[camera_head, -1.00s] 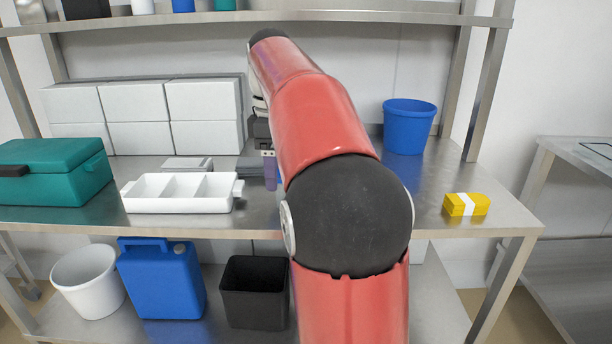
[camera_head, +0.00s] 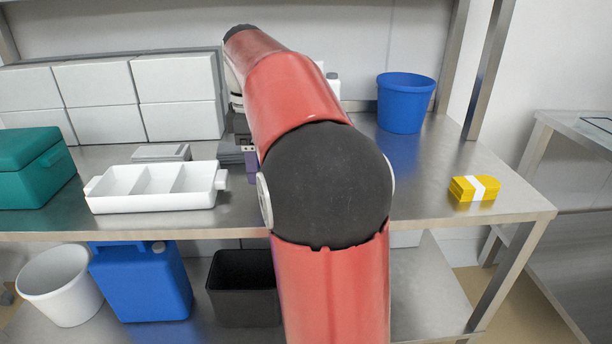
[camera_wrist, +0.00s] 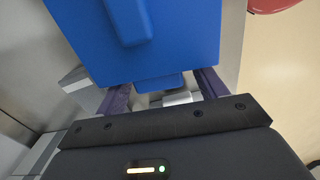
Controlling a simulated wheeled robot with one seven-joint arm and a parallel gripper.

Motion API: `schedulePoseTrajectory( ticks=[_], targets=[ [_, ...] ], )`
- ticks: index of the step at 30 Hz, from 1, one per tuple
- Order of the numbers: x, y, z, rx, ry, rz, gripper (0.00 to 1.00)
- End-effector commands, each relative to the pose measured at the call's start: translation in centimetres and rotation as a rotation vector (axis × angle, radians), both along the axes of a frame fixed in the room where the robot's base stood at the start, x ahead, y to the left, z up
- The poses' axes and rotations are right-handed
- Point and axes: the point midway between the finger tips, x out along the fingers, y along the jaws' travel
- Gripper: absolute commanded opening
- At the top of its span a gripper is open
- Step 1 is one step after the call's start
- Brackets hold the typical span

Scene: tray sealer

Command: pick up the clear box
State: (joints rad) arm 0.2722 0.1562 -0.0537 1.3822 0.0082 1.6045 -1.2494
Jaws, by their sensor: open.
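I cannot make out a clear box for certain in either view. A small, flat, pale grey box (camera_head: 160,152) lies on the table behind the white tray; I cannot tell whether it is clear. My gripper (camera_head: 250,165) is mostly hidden behind my red arm in the head view, with one purple finger showing right of the white tray (camera_head: 150,203). In the wrist view, my gripper (camera_wrist: 163,88) has its purple fingers apart. A pale object (camera_wrist: 178,98) shows between them, partly covered by a large blue body (camera_wrist: 160,40). I see nothing held.
White boxes (camera_head: 97,80) line the back left, with a teal case (camera_head: 40,190) in front. A blue bucket (camera_head: 405,105) and a yellow block (camera_head: 474,189) stand right of my arm. A blue can (camera_head: 140,285) and black bin (camera_head: 242,290) are below. The right tabletop is mostly clear.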

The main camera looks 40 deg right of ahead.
Motion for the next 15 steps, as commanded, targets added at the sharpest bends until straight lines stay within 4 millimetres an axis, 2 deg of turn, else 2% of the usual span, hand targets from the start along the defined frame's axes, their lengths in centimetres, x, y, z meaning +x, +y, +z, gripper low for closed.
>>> schedulePoseTrajectory(
  ticks=[1, 4, 12, 15],
  targets=[
    [0.0, 0.0, -0.9, 0.001, 0.001, 0.0, 0.71],
    [0.0, 0.0, -1.8, -0.001, -0.001, 0.0, 0.71],
    [0.0, 0.0, -2.1, -0.001, -0.001, 0.0, 0.71],
    [0.0, 0.0, -2.0, -0.001, -0.001, 0.0, 0.59]
  ],
)
